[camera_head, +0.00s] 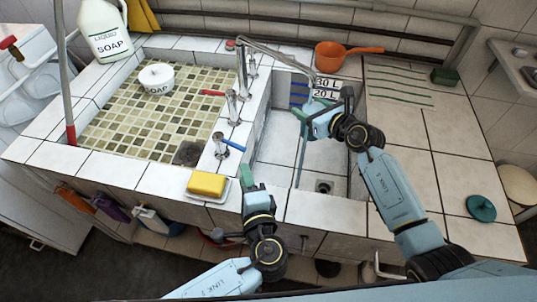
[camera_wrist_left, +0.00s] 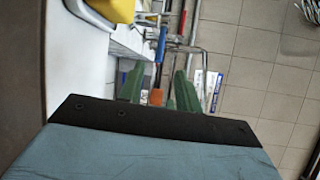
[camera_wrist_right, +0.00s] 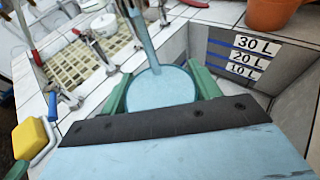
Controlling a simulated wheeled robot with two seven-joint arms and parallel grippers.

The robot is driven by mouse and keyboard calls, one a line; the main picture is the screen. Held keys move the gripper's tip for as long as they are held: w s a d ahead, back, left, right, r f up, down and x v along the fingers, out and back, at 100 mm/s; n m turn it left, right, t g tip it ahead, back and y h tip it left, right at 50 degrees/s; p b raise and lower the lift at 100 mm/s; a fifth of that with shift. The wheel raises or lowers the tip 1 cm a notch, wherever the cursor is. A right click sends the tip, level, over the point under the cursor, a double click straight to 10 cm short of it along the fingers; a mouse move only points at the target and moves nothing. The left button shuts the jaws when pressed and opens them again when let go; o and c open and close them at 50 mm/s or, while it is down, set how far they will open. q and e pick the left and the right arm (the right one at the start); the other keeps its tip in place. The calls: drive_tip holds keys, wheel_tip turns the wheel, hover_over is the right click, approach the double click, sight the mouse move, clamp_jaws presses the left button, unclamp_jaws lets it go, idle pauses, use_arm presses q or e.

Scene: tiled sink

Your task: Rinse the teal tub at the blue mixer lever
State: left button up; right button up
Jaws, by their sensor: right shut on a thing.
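The teal tub (camera_wrist_right: 163,90) sits between the green fingers of my right gripper (camera_wrist_right: 162,97), which is shut on it. In the right wrist view a pale blue stream (camera_wrist_right: 142,38) runs down into the tub, whose round inside is the same pale blue. In the head view my right gripper (camera_head: 320,123) holds it over the right basin, below the spout (camera_head: 280,53); the tub is mostly hidden. The blue mixer lever (camera_head: 232,143) is on the divider by the left basin. My left gripper (camera_head: 257,188) is open and empty, just below and right of the lever.
A yellow sponge (camera_head: 206,184) lies on a white dish at the front edge. A red lever (camera_head: 212,93) is farther back. An orange pan (camera_head: 335,56) stands behind the basin. A teal lid (camera_head: 481,208) lies on the right counter, which has free room.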

idle(0.3)
use_arm(q)
clamp_jaws()
drive_tip(key=shift+w+a+f+m+h, duration=0.1)
drive_tip(key=shift+a+f+m+h, duration=0.25)
drive_tip(key=shift+a, duration=0.25)
drive_tip(key=a+m+h, duration=0.1)
drive_tip(key=a+m+g+h, duration=0.1)
drive_tip(key=m+h, duration=0.1)
drive_tip(key=shift+s+a+f+g, duration=0.2)
drive_tip(key=shift+a+g, duration=0.1)
drive_tip(key=shift+a, duration=0.1)
drive_tip(key=shift+s+a+r+m+g+h, duration=0.25)
drive_tip(key=shift+s+a+r+m+h, duration=0.1)
drive_tip(key=shift+m+h, duration=0.3)
drive_tip(key=shift+s+a+r+m+g+h, duration=0.25)
drive_tip(key=shift+r+m+h, duration=0.1)
drive_tip(key=shift+m+h, duration=0.25)
drive_tip(key=a+r+m+g+h, duration=0.1)
drive_tip(key=a+r+g+h, duration=0.1)
drive_tip(key=a+r+h, duration=0.2)
drive_tip(key=shift+s+a+r+g, duration=0.35)
drive_tip(key=shift+a+r+g, duration=0.05)
drive_tip(key=shift+a, duration=0.65)
